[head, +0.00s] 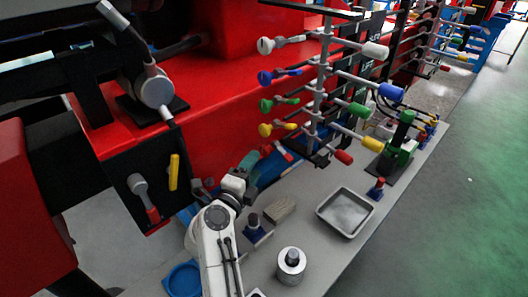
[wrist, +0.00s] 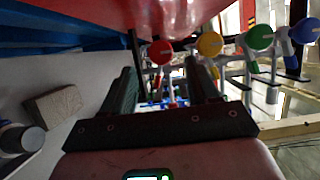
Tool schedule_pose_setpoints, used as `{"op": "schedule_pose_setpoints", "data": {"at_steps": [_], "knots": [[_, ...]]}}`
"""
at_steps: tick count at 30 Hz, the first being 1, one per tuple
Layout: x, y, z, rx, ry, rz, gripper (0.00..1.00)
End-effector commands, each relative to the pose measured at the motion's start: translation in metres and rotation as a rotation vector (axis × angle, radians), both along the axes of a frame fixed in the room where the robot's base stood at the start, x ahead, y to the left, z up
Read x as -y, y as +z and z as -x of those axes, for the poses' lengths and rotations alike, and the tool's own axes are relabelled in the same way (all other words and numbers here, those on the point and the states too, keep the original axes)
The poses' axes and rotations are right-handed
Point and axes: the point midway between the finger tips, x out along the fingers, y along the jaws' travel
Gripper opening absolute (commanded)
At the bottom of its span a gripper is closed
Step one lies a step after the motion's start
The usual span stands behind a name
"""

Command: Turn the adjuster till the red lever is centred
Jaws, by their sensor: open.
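The red lever (head: 343,157) is the lowest of a column of coloured levers on a grey post. The red adjuster (head: 268,150) is on the machine side of that post, below the yellow one. My gripper (head: 252,161) is just left of the red adjuster, partly blended with the background. In the wrist view, my gripper (wrist: 160,72) is open, its dark fingers apart with nothing held. The round red adjuster end (wrist: 161,52) shows beyond and between the fingers, with no visible contact. The lever's exact tilt cannot be told.
Yellow (wrist: 210,44), green (wrist: 260,38) and blue (wrist: 305,32) adjusters stand close to the right in the wrist view. A grey tray (head: 345,212), a metal cylinder (head: 291,265) and a beige block (head: 280,208) rest on the deck. The red machine body (head: 220,90) rises behind.

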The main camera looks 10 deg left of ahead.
Motion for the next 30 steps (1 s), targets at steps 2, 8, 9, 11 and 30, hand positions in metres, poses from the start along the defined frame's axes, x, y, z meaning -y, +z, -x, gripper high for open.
{"op": "schedule_pose_setpoints", "data": {"at_steps": [2,8,9,11,30], "knots": [[0.006,-0.001,-0.016,0.000,-0.004,-0.001,0.60],[0.015,-0.001,-0.049,0.002,-0.003,0.001,0.60],[0.016,-0.002,-0.054,0.001,-0.002,0.001,0.60],[0.017,-0.001,-0.060,0.002,-0.001,0.001,0.60],[0.020,0.001,-0.071,0.003,0.001,0.002,0.44]]}}
